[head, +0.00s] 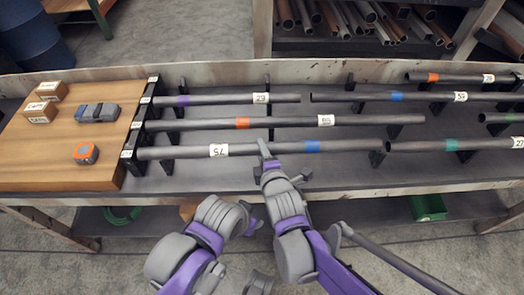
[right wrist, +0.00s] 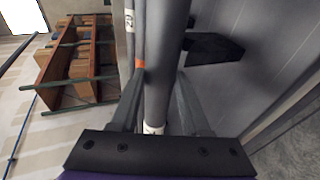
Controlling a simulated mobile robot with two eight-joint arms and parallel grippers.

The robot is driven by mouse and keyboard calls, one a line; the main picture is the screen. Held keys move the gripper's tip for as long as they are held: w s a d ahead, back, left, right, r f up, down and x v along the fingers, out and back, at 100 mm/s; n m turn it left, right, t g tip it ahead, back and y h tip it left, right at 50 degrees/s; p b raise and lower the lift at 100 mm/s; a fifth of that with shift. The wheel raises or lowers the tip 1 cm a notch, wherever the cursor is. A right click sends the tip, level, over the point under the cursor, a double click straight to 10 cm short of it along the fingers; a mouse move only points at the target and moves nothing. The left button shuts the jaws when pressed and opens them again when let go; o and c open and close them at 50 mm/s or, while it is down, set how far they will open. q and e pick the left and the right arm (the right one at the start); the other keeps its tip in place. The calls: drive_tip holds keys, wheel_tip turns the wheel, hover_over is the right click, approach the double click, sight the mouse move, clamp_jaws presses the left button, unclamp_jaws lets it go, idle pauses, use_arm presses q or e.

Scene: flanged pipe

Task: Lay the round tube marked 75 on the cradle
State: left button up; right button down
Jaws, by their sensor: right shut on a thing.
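The round tube marked 75 (head: 250,149), dark grey with a white label and a blue band, lies nearest the bench's front edge. Its ends are at black supports (head: 376,158); I cannot tell whether it is touching them. My right gripper (head: 266,152) is shut on this tube near its middle, right of the label. In the right wrist view the tube (right wrist: 160,80) runs between the fingers (right wrist: 160,112). My left arm shows at lower left, but its fingers are not clear. I cannot tell which fixture is the cradle.
Parallel behind are a tube marked with an orange band (head: 280,122) and one with a purple band (head: 225,99). More tubes (head: 455,145) lie at right. A wooden board (head: 50,165) holds small boxes and an orange tape measure (head: 85,153). A raised back edge (head: 210,72) borders the bench.

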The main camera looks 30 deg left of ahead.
drive_tip(key=shift+f+b, duration=0.3)
drive_tip(key=shift+c, duration=1.5)
unclamp_jaws()
drive_tip(key=p+v, duration=0.1)
drive_tip(key=v, duration=1)
drive_tip(key=shift+p, duration=0.35)
